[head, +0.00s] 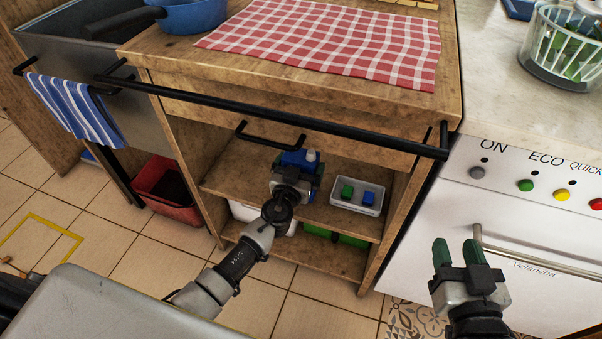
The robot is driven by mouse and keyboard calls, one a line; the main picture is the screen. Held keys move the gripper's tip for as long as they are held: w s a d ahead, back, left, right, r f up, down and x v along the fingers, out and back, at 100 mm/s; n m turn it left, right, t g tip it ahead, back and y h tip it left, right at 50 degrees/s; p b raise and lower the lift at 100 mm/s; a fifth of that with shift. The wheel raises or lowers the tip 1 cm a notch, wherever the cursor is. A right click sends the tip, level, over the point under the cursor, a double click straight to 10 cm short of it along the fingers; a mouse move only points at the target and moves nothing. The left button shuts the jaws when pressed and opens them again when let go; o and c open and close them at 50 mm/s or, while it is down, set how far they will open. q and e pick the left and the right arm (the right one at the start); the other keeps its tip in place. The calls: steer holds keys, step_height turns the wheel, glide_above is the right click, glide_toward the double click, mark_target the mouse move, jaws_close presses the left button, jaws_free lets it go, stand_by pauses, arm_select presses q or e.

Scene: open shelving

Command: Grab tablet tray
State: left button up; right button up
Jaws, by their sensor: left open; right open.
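The tablet tray (353,207) is a small light grey tray on the upper shelf inside the wooden cabinet, towards the right side. It holds a green tablet (347,193) and a blue tablet (368,198). My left gripper (300,160), with blue fingers, is at the upper shelf, to the left of the tray and apart from it. It is open. A small white item shows by its fingers, and I cannot tell whether they touch. My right gripper (458,252), with green fingers, is open and empty in front of the white dishwasher, away from the tray.
A long black rail (270,116) crosses the cabinet front above the shelf opening. The lower shelf holds a white container (246,212) and a green one (352,240), partly hidden. The dishwasher (550,240) stands at right. A red bin (168,192) stands at left.

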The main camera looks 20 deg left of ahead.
arm_select(q)
steer(key=shift+w, duration=0.25)
steer(key=c, duration=1.1)
steer(key=shift+r, duration=0.1)
steer(key=shift+c, duration=1.1)
steer(key=shift+r, duration=0.15)
